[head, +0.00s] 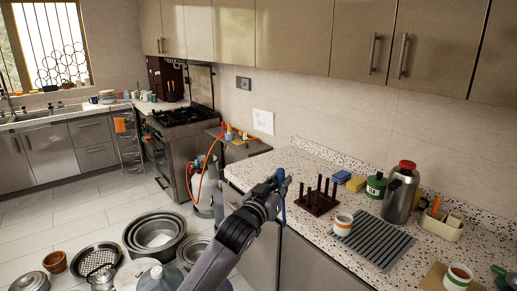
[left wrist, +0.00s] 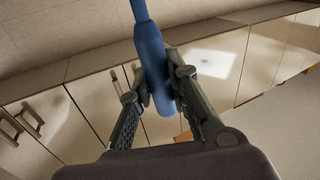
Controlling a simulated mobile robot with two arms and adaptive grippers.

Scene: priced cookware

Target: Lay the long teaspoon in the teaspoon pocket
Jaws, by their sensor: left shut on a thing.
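My left gripper (head: 279,187) is shut on a long, slim blue thing, which I take to be the long teaspoon (head: 284,208). It is raised in front of the counter's left end, apart from everything on the counter. In the left wrist view the fingers (left wrist: 160,95) close around the thick blue handle (left wrist: 154,52), which stands steeply between them. No spoon bowl can be made out. A cream caddy (head: 441,229) with items in it stands on the counter at the right. I cannot tell whether the teaspoon pocket is in it. My right gripper is not in view.
On the speckled counter (head: 275,168) are a dark pegged rack (head: 318,202), a grey ribbed mat (head: 377,248), a white-and-orange cup (head: 342,224), a steel flask (head: 401,194) and a green jar (head: 376,186). Pots and basins (head: 155,233) crowd the floor at left.

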